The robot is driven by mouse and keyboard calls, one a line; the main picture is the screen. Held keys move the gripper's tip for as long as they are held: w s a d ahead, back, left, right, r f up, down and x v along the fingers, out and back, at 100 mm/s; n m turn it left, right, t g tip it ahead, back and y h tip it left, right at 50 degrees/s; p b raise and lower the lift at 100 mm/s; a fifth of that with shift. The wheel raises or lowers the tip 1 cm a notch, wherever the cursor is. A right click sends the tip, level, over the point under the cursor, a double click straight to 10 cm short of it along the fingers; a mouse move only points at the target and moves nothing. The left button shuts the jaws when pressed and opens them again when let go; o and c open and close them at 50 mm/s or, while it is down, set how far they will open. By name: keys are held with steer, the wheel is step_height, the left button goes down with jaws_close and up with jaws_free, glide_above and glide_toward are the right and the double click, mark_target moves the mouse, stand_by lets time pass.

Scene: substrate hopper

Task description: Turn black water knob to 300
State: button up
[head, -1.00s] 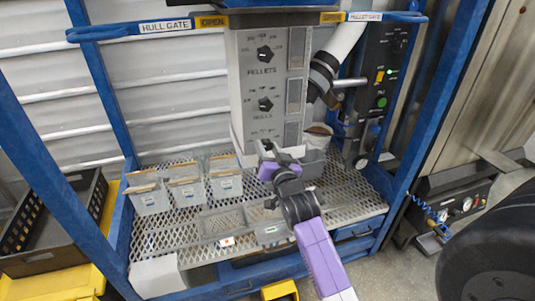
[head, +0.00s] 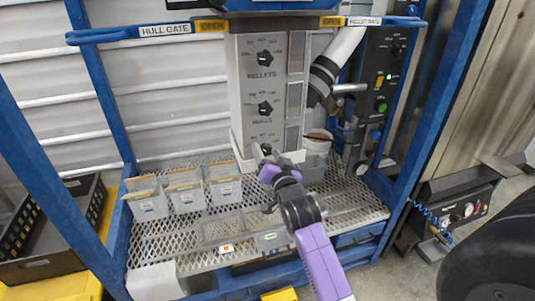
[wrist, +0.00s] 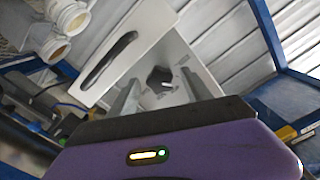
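The grey control panel (head: 243,95) stands upright at the middle of the head view. It carries a black pellets knob (head: 264,57) at the top and a black hulls knob (head: 265,109) below it. A third black knob sits lowest, just above my gripper, and its label is hidden. My gripper (head: 262,153) is in front of the panel's lower end. In the wrist view, a black knob (wrist: 160,78) with a white pointer mark shows between and beyond my two separated fingers (wrist: 160,95). Nothing is held. The dial numbers are too small to read.
Several small grey bins (head: 185,190) stand on the mesh shelf (head: 165,245) to the left. Blue frame posts (head: 95,95) bound both sides.

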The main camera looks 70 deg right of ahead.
steer(key=shift+a, duration=0.1)
steer(key=b+v, duration=0.1)
steer(key=v, duration=0.6)
steer(key=shift+s+a, duration=0.2)
steer(key=shift+s, duration=0.05)
stand_by(0.6)
steer(key=s+a+f+n+t+y, duration=0.1)
steer(key=a+n+t+y, duration=0.3)
steer(key=a, duration=0.6)
steer(key=s+a+n+t+y, duration=0.15)
steer(key=a+n, duration=0.35)
steer(key=a, duration=0.5)
steer(key=s+a+f+n+g+y, duration=0.1)
steer(key=s+a+f+n+y, duration=0.2)
steer(key=s+a, duration=0.4)
steer(key=s+a+f+n+g+y, duration=0.1)
steer(key=s+a+f+n+y, duration=0.2)
steer(key=s+a+y, duration=0.2)
steer(key=s+a, duration=0.2)
steer(key=a, duration=0.2)
steer(key=shift+s+a+n, duration=0.2)
steer(key=shift+s+n, duration=0.1)
steer(key=shift+s, duration=0.1)
